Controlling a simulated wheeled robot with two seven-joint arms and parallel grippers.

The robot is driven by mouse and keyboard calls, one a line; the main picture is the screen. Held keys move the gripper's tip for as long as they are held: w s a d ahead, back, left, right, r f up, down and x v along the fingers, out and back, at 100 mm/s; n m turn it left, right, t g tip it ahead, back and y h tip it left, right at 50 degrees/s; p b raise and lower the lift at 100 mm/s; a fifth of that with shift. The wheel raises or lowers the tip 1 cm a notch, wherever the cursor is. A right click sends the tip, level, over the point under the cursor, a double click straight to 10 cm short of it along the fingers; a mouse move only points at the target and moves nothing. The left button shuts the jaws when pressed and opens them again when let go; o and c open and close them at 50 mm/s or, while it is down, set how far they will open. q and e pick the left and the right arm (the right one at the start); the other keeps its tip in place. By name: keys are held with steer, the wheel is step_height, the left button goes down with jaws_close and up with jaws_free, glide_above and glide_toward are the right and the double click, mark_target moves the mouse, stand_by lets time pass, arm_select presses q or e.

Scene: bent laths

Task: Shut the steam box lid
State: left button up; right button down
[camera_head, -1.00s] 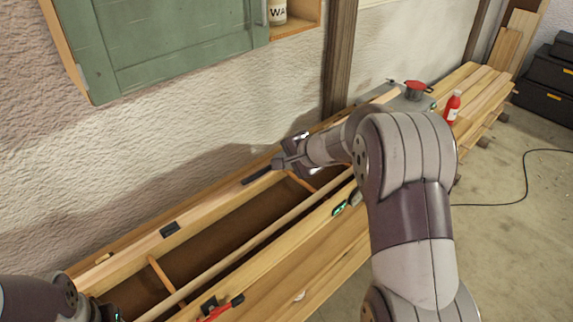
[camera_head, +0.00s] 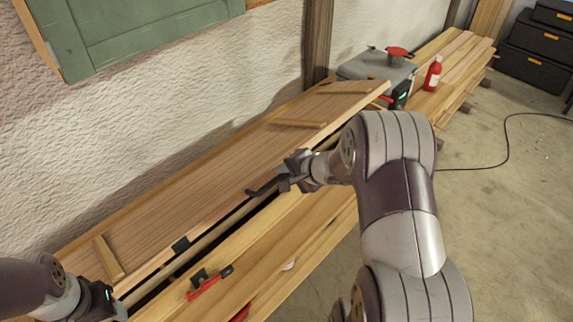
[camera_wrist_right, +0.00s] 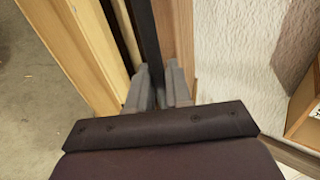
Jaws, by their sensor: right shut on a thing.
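The steam box lid (camera_head: 190,180) is a long wooden panel with cross battens, tilted low over the box. A narrow dark gap shows between its front edge and the front wall of the steam box (camera_head: 250,245). My right gripper (camera_head: 283,181) is shut on the black lid handle (camera_head: 258,191) at the front edge. In the right wrist view the handle (camera_wrist_right: 146,40) runs between the fingers (camera_wrist_right: 158,90). My left gripper (camera_head: 110,305) is at the lower left by the box's near end; its fingers are not clear.
A red clamp (camera_head: 205,285) sits on the front boards. A grey case (camera_head: 375,70) with a red pot (camera_head: 398,53) and a red bottle (camera_head: 433,73) stand at the far end. A green shutter (camera_head: 135,35) hangs on the wall. Open floor lies right.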

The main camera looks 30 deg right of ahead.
step_height(320, 180, down, 13)
steer(key=s+d, duration=0.1)
steer(key=s, duration=0.1)
steer(key=c, duration=0.9)
jaws_free()
steer(key=shift+s+d, duration=0.15)
steer(key=shift+s, duration=0.05)
steer(key=shift+o, duration=0.3)
steer(key=shift+s+d, duration=0.15)
steer(key=shift+d, duration=0.05)
arm_select(q)
steer(key=shift+w+f, duration=0.1)
steer(key=shift+w, duration=0.25)
steer(key=shift+w, duration=0.1)
arm_select(e)
steer(key=shift+a, duration=0.1)
